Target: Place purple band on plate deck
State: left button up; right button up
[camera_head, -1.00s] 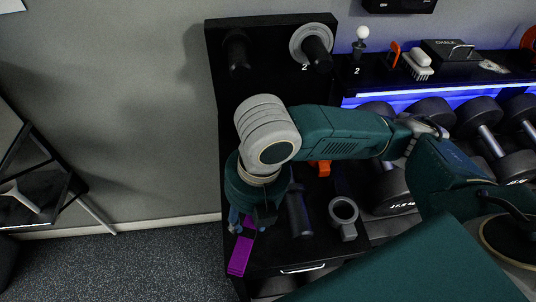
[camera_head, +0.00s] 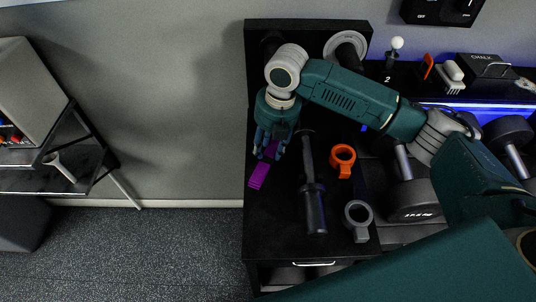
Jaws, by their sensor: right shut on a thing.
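The purple band (camera_head: 260,175) is at my right gripper (camera_head: 268,153), which is shut on it; one end sticks out toward the lower left, and the rest is partly hidden by the fingers. The gripper points down over the left part of the black deck (camera_head: 275,225), near its left edge. I cannot tell whether the band touches the deck surface. A black upright panel with pegs (camera_head: 257,75) stands at the back of the deck. My left gripper is not in view.
On the deck lie a black bar (camera_head: 313,205), an orange clamp collar (camera_head: 343,160) and a grey collar (camera_head: 358,220). Dumbbells (camera_head: 412,200) sit to the right. A shelf at the back holds a brush (camera_head: 450,75) and a chalk box (camera_head: 490,66). The deck's front left is clear.

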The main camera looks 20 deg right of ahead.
aim_at(269, 153)
jog(key=shift+f, duration=0.2)
notch_tip(269, 153, down, 4)
jog(key=shift+s+r+p, duration=0.1)
jog(key=shift+p, duration=0.6)
jog(key=shift+w+f+p, duration=0.2)
jog(key=shift+p, duration=0.15)
jog(key=shift+w+f, duration=0.1)
jog(key=shift+f, duration=0.1)
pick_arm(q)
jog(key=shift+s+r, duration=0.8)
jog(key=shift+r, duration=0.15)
pick_arm(e)
jog(key=shift+f, duration=0.1)
jog(key=o, duration=1.4)
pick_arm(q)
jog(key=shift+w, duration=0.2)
